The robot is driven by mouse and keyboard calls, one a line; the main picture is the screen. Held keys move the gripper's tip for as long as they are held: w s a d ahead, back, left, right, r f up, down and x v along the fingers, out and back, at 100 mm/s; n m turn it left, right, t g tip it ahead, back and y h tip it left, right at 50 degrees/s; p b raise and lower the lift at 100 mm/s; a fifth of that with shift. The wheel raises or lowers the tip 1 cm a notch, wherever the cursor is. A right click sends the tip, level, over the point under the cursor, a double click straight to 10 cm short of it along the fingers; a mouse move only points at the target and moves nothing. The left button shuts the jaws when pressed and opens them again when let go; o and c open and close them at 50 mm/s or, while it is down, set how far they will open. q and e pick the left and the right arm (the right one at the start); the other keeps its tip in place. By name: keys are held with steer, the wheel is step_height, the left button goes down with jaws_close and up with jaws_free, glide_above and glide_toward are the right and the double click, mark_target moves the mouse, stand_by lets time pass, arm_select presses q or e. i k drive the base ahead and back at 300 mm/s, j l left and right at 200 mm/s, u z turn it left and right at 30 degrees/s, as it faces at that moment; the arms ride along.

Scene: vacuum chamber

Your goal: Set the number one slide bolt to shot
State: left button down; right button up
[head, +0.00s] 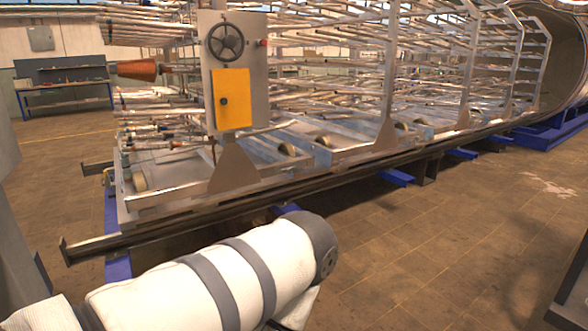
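I cannot make out a slide bolt marked number one in the head view. A grey upright panel (246,88) stands at the near end of a long wheeled rack. It carries a dark handwheel (226,42), a small red knob (263,43) and a yellow box cover (232,99) with a dark round spot. A white, grey-banded link of my own arm crosses the bottom of the view. Neither gripper shows, so their state is hidden.
The metal rack (389,70) runs back along rails (190,219) on blue supports (118,268) toward a large round chamber opening (573,65) at the right. A blue workbench (65,88) stands at the far left.

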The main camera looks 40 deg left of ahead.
mark_target(289, 170)
steer(key=i+j+u, duration=0.1)
steer(key=i+j, duration=1.05)
steer(key=j, duration=0.2)
steer(key=i+j, duration=0.25)
steer(key=j, duration=0.2)
steer(key=i+j+u, duration=0.1)
steer(key=i+j, duration=0.2)
steer(key=j, duration=0.15)
steer(key=i+j, duration=0.25)
steer(key=j, duration=0.15)
